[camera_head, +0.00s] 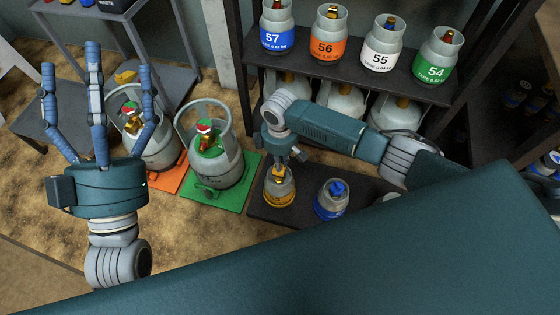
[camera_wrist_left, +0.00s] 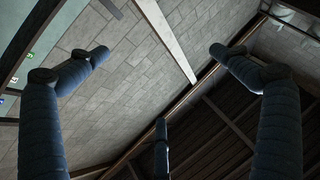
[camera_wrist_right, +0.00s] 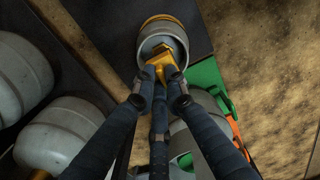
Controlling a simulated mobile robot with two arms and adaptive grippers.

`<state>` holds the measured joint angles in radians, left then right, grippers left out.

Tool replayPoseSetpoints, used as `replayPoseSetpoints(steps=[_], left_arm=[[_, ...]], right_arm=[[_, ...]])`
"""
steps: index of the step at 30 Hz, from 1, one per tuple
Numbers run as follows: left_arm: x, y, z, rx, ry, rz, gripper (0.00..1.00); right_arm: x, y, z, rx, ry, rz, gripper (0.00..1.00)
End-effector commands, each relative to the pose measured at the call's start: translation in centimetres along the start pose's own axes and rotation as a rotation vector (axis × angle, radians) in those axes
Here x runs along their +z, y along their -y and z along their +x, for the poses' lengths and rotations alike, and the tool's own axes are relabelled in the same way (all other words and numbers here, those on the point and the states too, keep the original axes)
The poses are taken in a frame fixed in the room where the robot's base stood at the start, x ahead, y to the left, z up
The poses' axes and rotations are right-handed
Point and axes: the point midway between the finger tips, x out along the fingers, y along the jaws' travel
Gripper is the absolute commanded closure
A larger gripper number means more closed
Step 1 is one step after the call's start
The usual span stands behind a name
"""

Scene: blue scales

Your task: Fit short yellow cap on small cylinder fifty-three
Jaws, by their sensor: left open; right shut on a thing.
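A small grey cylinder (camera_head: 279,197) with a yellow-orange label stands on a dark board; its number cannot be read. My right gripper (camera_head: 281,160) reaches down over it from above. In the right wrist view its fingers (camera_wrist_right: 162,82) are closed together on the short yellow cap (camera_wrist_right: 165,66), which is at the open collar of the cylinder (camera_wrist_right: 162,30). The fingers hide part of the cap, and I cannot tell whether it is seated on the valve. My left gripper (camera_head: 97,75) is open, empty and raised, fingers upward, away from the cylinder.
Two larger cylinders (camera_head: 212,160) stand on green and orange scales to the left. Shelves (camera_head: 350,85) behind hold cylinders labelled 57, 56, 55 and 54.

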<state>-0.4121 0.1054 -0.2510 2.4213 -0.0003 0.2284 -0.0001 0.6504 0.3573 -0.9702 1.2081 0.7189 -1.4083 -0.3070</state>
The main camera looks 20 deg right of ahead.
Motion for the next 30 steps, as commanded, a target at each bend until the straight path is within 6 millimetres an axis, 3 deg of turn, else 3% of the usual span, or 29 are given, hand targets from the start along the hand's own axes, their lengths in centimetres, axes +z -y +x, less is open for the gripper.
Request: replayPoseSetpoints(steps=[30], left_arm=[[3.1,0.3,-0.1,-0.006,0.141,0.005,0.00]], right_arm=[[0.0,0.0,0.0,0.000,0.000,0.000,1.00]])
